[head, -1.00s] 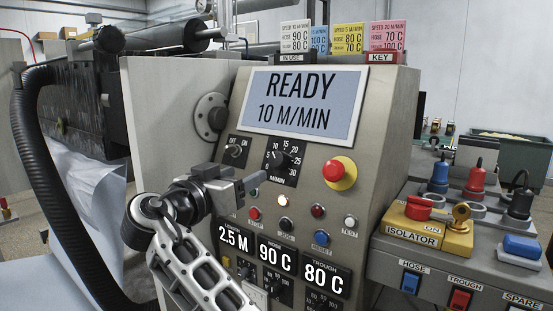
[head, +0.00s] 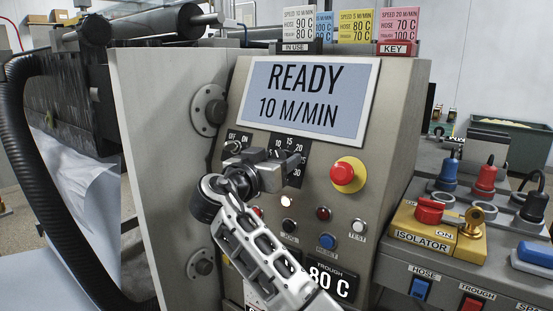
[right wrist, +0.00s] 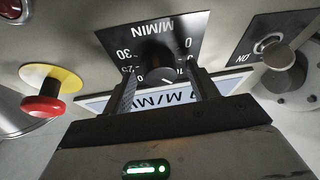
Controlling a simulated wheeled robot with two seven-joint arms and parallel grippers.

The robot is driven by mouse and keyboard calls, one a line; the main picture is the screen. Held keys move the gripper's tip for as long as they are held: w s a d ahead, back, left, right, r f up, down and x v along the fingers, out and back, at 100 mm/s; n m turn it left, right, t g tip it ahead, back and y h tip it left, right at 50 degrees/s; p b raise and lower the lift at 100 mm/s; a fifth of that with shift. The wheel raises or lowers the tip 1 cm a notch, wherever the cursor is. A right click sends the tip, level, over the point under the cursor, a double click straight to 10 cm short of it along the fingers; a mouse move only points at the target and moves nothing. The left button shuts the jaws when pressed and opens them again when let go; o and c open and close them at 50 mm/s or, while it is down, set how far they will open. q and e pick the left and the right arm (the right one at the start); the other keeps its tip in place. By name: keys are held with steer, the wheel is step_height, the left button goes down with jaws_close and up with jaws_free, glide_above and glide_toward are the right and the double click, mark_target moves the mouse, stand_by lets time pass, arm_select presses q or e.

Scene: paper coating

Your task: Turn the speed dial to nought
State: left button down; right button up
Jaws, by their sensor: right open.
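The speed dial's black plate, marked M/MIN (head: 297,176), is on the sloping panel below the display. My right gripper (head: 290,160) is in front of it and hides the knob in the head view. The right wrist view shows the plate upside down, with the dark knob (right wrist: 158,58) between the two fingers of my right gripper (right wrist: 165,80). The fingers are open, one on each side of the knob; I cannot tell whether they touch it. The knob's white mark points near 10. The display (head: 310,100) reads READY, 10 M/MIN. My left gripper is out of view.
An OFF/ON switch (head: 232,147) sits left of the dial, also in the wrist view (right wrist: 276,52). A red stop button on yellow (head: 342,174) is to the right, with small buttons below. The isolator box (head: 425,235) stands further right.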

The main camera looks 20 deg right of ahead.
steer(key=c, duration=1)
